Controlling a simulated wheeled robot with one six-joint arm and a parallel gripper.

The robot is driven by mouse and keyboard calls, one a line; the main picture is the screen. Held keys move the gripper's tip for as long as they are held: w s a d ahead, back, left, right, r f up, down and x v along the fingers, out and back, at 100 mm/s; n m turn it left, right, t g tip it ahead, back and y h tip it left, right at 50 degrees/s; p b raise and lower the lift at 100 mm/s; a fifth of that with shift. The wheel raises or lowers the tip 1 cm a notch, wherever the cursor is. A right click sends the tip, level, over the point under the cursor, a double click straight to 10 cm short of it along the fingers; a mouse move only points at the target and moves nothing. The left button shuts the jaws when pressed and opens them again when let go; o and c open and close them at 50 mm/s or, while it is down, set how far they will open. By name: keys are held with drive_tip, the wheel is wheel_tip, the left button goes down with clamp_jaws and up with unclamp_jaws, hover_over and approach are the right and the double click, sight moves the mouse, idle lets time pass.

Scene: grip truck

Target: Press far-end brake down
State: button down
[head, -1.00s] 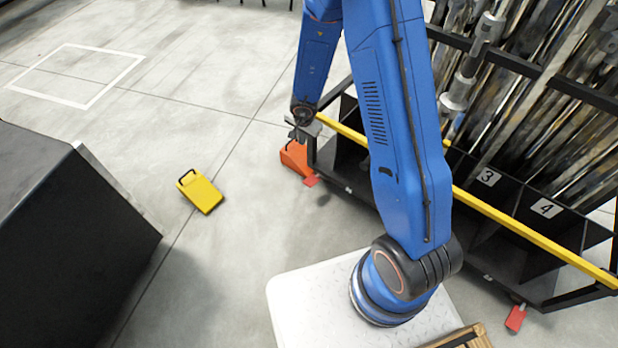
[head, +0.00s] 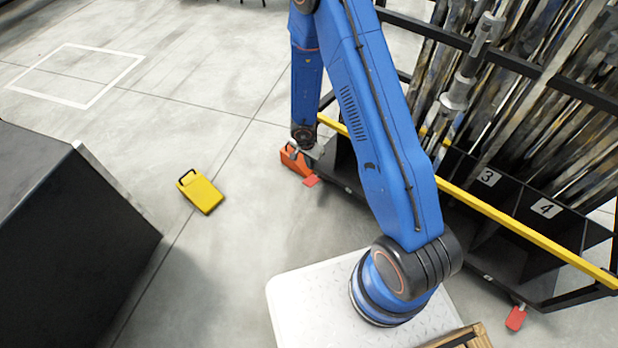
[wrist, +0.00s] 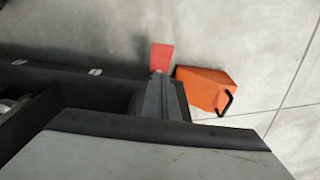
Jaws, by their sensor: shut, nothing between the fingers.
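The far-end brake is a flat red pedal (head: 312,181) low at the far left corner of the black truck (head: 350,180). It also shows in the wrist view (wrist: 162,57), lying out from the truck's edge. My gripper (head: 308,153) is at that corner, above and a little behind the pedal in the head view, partly hidden by my arm. In the wrist view my shut, empty fingers (wrist: 160,95) point toward the pedal and overlap its near end. I cannot tell whether they touch it.
An orange wedge with a black handle (head: 296,160) lies on the floor beside the pedal. The truck has a yellow rail (head: 520,233) and holds upright metal stands. Another red pedal (head: 516,318) is at its near end. A yellow wedge (head: 200,191) and dark box (head: 70,220) stand left.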

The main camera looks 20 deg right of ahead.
hover_over(309, 182)
drive_tip(key=d, duration=0.1)
drive_tip(key=shift+w+f, duration=0.15)
drive_tip(key=shift+f, duration=1.15)
drive_tip(key=shift+w+f, duration=0.15)
drive_tip(key=shift+f, duration=1.15)
drive_tip(key=shift+s+a+f, duration=0.1)
drive_tip(key=shift+a+f, duration=0.1)
drive_tip(key=shift+f, duration=0.45)
drive_tip(key=shift+s+a+f, duration=0.15)
drive_tip(key=shift+f, duration=0.45)
drive_tip(key=shift+s+a+f, duration=0.1)
drive_tip(key=shift+a+f, duration=0.1)
drive_tip(key=shift+f, duration=0.45)
drive_tip(key=shift+f, duration=0.1)
drive_tip(key=shift+s+a+f+h, duration=0.15)
drive_tip(key=shift+h, duration=0.15)
drive_tip(key=shift+a+f+t, duration=0.1)
drive_tip(key=shift+f+t, duration=0.05)
drive_tip(key=shift+t, duration=0.15)
drive_tip(key=shift+s+a+f+t+h, duration=0.25)
drive_tip(key=shift+f+t+h, duration=0.3)
drive_tip(key=shift+f+h, duration=0.35)
drive_tip(key=shift+s+a+f+t+h, duration=0.2)
drive_tip(key=shift+a+f+t+h, duration=0.3)
drive_tip(key=shift+f, duration=0.65)
drive_tip(key=shift+s+a+f+t+h, duration=0.2)
drive_tip(key=shift+f+t+h, duration=0.35)
drive_tip(key=shift+f+h, duration=0.45)
